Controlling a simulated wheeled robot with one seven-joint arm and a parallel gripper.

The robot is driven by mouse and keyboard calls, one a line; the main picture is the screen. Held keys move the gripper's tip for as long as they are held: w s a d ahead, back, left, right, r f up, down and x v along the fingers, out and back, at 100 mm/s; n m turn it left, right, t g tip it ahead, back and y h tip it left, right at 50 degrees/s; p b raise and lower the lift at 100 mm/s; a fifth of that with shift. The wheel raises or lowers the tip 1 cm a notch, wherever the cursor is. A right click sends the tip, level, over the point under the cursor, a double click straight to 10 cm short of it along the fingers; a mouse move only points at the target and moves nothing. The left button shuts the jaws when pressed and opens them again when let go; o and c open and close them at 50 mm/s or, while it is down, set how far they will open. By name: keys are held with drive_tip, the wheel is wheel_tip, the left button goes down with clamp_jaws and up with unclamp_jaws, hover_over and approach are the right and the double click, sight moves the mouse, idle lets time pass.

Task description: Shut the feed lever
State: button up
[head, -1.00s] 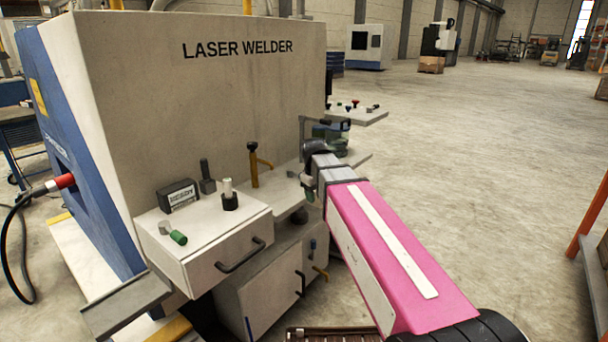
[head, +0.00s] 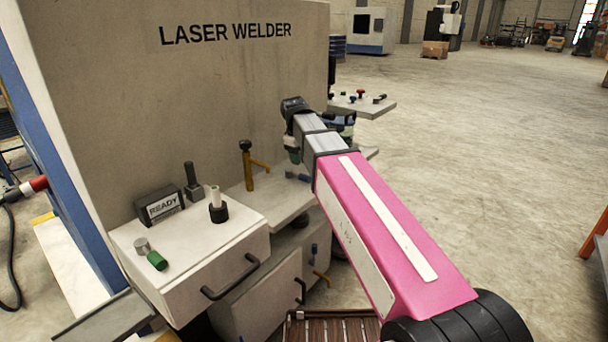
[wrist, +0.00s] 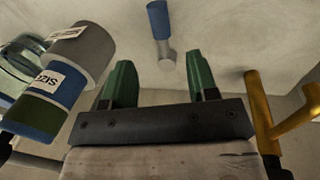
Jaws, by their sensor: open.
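No lever carries a readable feed label. In the wrist view a lever with a blue grip and a grey hub (wrist: 160,30) stands out from a pale surface, beyond and between my fingers. A yellow lever on a post (wrist: 263,115) is at the right of that view. In the head view a yellow post with a black top and a side handle (head: 249,168) stands at the welder's shelf. My gripper (wrist: 160,83) has its two green fingers apart, with nothing between them. In the head view my arm hides most of it beside the shelf.
A blue and grey labelled cylinder (wrist: 55,80) is close at the left of the wrist view. A READY box (head: 160,205) and knobs stand on the drawer unit (head: 195,240).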

sight(304, 175)
drive_tip(key=f, duration=0.3)
drive_tip(key=w+f, duration=0.1)
drive_tip(key=f, duration=0.2)
drive_tip(key=d+f, duration=0.1)
drive_tip(key=f, duration=0.2)
drive_tip(key=shift+w+f, duration=0.1)
drive_tip(key=shift+w, duration=0.1)
clamp_jaws()
